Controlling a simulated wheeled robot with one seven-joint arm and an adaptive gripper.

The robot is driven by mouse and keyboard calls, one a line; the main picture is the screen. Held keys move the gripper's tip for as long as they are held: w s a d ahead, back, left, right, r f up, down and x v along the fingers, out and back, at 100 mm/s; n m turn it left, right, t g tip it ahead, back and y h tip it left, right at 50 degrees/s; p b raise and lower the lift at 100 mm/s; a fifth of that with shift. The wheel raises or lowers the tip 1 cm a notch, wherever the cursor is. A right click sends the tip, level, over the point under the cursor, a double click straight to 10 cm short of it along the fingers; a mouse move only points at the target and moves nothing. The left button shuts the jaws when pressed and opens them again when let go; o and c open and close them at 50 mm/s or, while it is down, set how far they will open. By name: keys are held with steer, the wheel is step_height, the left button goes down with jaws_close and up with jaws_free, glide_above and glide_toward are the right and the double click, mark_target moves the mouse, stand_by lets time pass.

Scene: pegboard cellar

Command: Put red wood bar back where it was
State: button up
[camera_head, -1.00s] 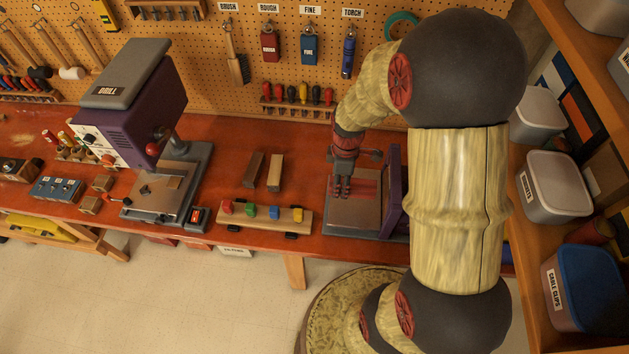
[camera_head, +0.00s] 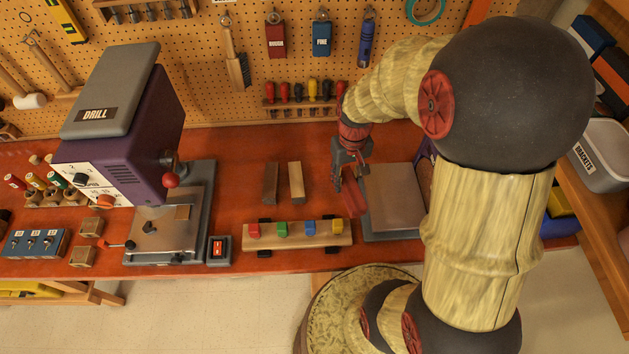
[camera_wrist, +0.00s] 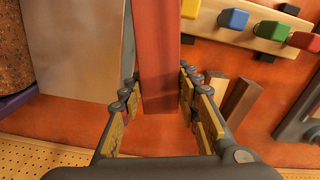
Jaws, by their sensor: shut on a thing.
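The red wood bar (camera_wrist: 158,50) is in my gripper (camera_wrist: 158,105), between its two padded fingers in the wrist view. In the head view the red bar (camera_head: 353,196) hangs below my gripper (camera_head: 347,176), just left of the grey metal plate (camera_head: 393,200). The bar appears raised above the red-brown bench (camera_head: 225,160). Two loose bars, a dark brown one (camera_head: 270,182) and a lighter one (camera_head: 296,182), lie side by side on the bench to the left of my gripper. Bare bench shows between the lighter bar and my gripper.
A wooden rail (camera_head: 298,235) with red, green, blue and yellow blocks lies in front of the two bars. The drill press (camera_head: 130,130) stands at the left. A screwdriver rack (camera_head: 300,103) hangs on the pegboard behind. Shelves with bins (camera_head: 603,150) are at the right.

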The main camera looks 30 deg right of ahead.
steer(key=shift+s+m, duration=0.15)
steer(key=shift+m, duration=1.05)
steer(key=shift+w+f, duration=0.15)
steer(key=shift+w, duration=0.1)
steer(key=w+f, duration=0.4)
steer(key=w, duration=0.4)
glide_above(320, 176)
steer(key=f, duration=0.5)
steer(key=shift+s+b, duration=0.35)
steer(key=shift+w+f, duration=0.25)
steer(key=shift+f, duration=1.6)
